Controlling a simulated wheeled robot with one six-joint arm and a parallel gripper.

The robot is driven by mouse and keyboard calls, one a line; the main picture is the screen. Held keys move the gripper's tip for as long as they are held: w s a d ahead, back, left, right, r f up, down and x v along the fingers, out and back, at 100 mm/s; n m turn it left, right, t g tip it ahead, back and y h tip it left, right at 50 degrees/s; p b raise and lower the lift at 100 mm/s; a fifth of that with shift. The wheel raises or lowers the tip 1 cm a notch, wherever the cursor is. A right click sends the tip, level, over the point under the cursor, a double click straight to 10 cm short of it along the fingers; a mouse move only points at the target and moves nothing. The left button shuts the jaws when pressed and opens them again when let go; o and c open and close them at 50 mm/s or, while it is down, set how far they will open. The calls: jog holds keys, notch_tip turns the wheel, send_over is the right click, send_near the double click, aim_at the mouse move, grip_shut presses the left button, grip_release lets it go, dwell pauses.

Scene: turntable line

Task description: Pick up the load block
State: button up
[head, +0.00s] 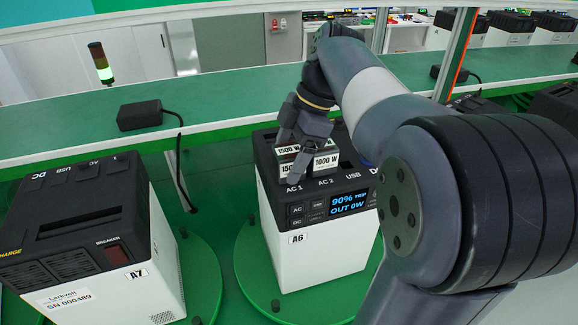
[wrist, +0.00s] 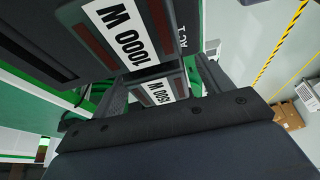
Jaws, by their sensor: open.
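The load blocks sit on top of the white and black power unit A6 (head: 318,240), by its AC 1 and AC 2 outlets. A block face marked 1500 W (head: 288,150) shows beside my gripper (head: 301,148), and a face marked 1000 W (head: 326,162) is just right of it. In the wrist view, a large 1000 W label (wrist: 120,36) is near the top. A 1500 W label (wrist: 156,92) shows between the open fingers of my gripper (wrist: 162,86). The fingers partly hide the blocks, and I cannot tell whether they touch them.
Unit A6 stands on a green round turntable (head: 246,268). Unit A7 (head: 80,235) stands to the left. More units stand at the right.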

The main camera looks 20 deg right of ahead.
jog(key=shift+c, duration=0.2)
jog(key=c, duration=1.3)
jog(key=shift+c, duration=0.5)
jog(key=shift+r, duration=0.15)
